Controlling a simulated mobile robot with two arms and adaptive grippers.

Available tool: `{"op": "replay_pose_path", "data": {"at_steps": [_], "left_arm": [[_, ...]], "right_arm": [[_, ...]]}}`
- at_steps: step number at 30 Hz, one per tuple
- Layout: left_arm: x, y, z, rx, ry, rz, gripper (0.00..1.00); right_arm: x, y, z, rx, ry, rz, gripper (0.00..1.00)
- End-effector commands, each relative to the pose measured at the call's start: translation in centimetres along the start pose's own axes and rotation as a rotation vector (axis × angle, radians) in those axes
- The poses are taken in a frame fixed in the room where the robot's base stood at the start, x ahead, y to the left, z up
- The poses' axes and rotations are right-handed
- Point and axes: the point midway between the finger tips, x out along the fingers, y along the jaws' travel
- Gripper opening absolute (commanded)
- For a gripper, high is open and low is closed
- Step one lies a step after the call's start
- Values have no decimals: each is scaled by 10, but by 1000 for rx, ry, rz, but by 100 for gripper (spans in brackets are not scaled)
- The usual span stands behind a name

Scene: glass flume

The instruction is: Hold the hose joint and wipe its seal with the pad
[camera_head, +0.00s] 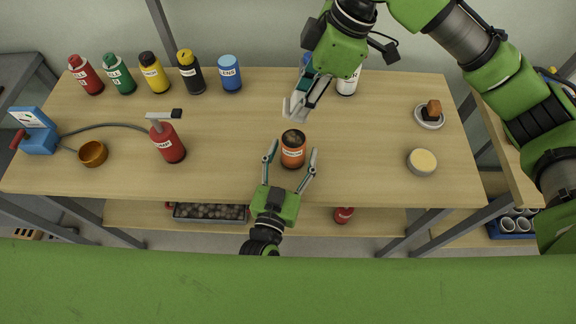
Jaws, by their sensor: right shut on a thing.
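My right gripper (296,109) reaches over the back middle of the table from the upper right. It is shut on a small pale thing, too small and covered to identify. My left gripper (290,154) is open at the front middle. Its spread fingers stand on either side of an orange can (293,153) with a dark top, apparently without touching it. A grey hose (105,126) runs from a blue box (38,134) at the left to near a red bottle (169,145). I cannot make out a hose joint, its seal or a pad for certain.
Red, green, yellow, black and blue containers (230,74) line the back left. A white bottle (348,83) stands behind my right gripper. A brown bowl (93,153) is at left. A brown block (433,107) on a dish and a round tin (422,161) are at right.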

Motion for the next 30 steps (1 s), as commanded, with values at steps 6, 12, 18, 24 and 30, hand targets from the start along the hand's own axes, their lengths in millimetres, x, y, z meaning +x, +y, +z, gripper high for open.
{"op": "replay_pose_path", "data": {"at_steps": [6, 12, 18, 24, 30], "left_arm": [[7, 0, 0, 0, -2, 0, 59], [7, 0, 0, 0, -1, 1, 54], [7, 0, 0, 0, -1, 1, 14], [7, 0, 0, 1, -1, 0, 14], [7, 0, 0, 1, -1, 0, 14]], "right_arm": [[0, 0, 0, 0, 0, 0, 13], [0, 0, 0, 0, 0, 0, 13], [0, 0, 0, 0, 0, 0, 13], [0, 0, 0, 0, 0, 0, 13], [-2, 0, -1, -5, -20, -2, 13]]}}
